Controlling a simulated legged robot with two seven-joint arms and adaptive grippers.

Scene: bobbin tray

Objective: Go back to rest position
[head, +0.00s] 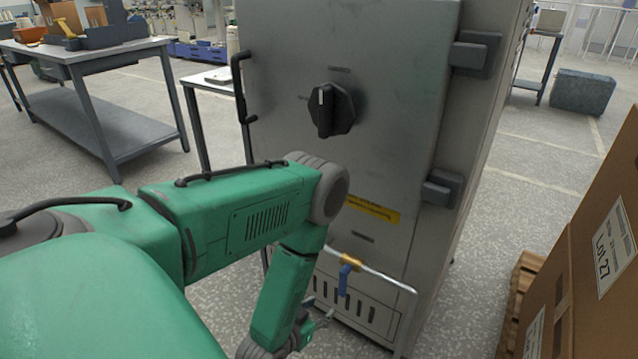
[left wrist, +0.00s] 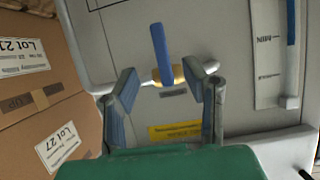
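My left arm (head: 245,215), green with grey joints, reaches in from the left in the head view and bends down in front of a grey metal cabinet (head: 390,60). My left gripper (head: 318,322) is small and partly hidden at the bottom. In the left wrist view its two fingers (left wrist: 165,83) are apart with nothing between the pads. Beyond them is a brass valve (left wrist: 170,75) with a blue lever (left wrist: 160,44) on a pipe. The lever (head: 344,279) hangs down in the head view. My right gripper is not in view.
The cabinet has a black rotary knob (head: 331,110) and a black handle (head: 240,88). Cardboard boxes (head: 583,270) stand close at the right. A workbench (head: 100,55) stands at the back left. Open floor (head: 540,155) lies right of the cabinet.

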